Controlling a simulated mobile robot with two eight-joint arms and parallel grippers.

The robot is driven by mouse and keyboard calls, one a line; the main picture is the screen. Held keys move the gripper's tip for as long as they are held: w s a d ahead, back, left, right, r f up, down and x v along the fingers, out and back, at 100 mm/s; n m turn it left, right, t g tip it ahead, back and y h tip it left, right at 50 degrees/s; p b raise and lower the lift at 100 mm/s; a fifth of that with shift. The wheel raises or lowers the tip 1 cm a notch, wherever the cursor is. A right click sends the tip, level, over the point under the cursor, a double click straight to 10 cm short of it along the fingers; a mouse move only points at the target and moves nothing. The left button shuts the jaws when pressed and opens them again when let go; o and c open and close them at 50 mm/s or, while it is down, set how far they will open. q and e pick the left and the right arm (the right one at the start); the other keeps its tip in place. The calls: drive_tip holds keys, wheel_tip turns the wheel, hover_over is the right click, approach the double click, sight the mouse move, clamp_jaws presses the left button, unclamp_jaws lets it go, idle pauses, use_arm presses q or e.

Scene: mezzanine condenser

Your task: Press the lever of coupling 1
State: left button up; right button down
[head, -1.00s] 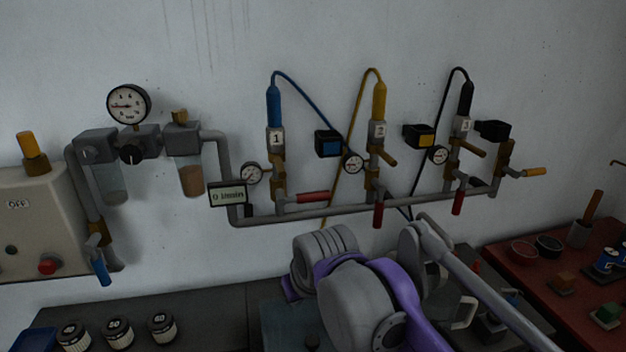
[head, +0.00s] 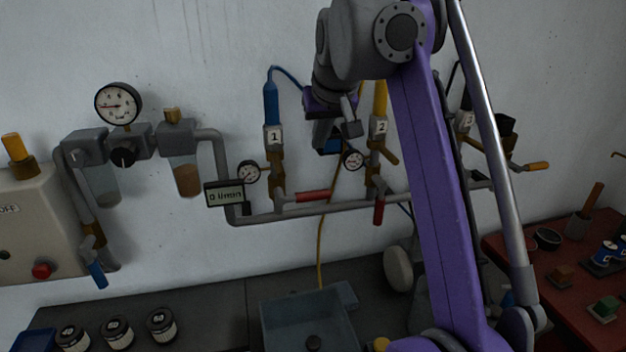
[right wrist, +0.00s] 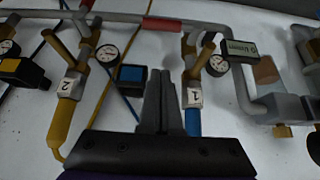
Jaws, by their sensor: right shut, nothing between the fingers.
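Coupling 1 (head: 274,140), with a white "1" label and a blue hose, is on the wall pipe left of my right arm. In the right wrist view it appears inverted, its label (right wrist: 194,97) just right of my fingers. A brass lever (right wrist: 205,57) angles out from its body there; in the head view I cannot clearly separate this lever from the brass body. My right gripper (head: 323,136) points down between couplings 1 and 2. In the right wrist view its fingers (right wrist: 159,76) are together, empty, apart from the lever. My left gripper is not in view.
Coupling 2 (head: 380,130), with a yellow hose, stands right of my gripper. A round gauge (head: 352,159) and a blue-faced box (right wrist: 131,75) are near my fingers. A red-handled valve (head: 313,196) lies below on the pipe. My arm covers part of coupling 3.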

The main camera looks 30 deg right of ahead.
drive_tip(key=shift+s, duration=0.1)
drive_tip(key=b, duration=0.3)
hover_over(315, 196)
drive_tip(key=f, duration=0.8)
drive_tip(key=shift+w+a+f, duration=0.1)
drive_tip(key=shift+w, duration=0.15)
wheel_tip(315, 196, down, 4)
drive_tip(key=shift+r+b, duration=0.25)
drive_tip(key=shift+b, duration=0.45)
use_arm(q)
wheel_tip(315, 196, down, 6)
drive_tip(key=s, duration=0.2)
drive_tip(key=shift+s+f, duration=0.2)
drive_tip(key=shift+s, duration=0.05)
use_arm(e)
drive_tip(key=shift+s+a+f, duration=0.1)
drive_tip(key=shift+s+f, duration=0.15)
drive_tip(key=shift+f, duration=0.05)
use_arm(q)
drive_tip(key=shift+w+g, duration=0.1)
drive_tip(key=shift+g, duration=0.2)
use_arm(e)
drive_tip(key=shift+w, duration=0.1)
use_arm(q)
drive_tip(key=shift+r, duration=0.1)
use_arm(e)
drive_tip(key=shift+f+y, duration=0.2)
drive_tip(key=shift+y, duration=0.1)
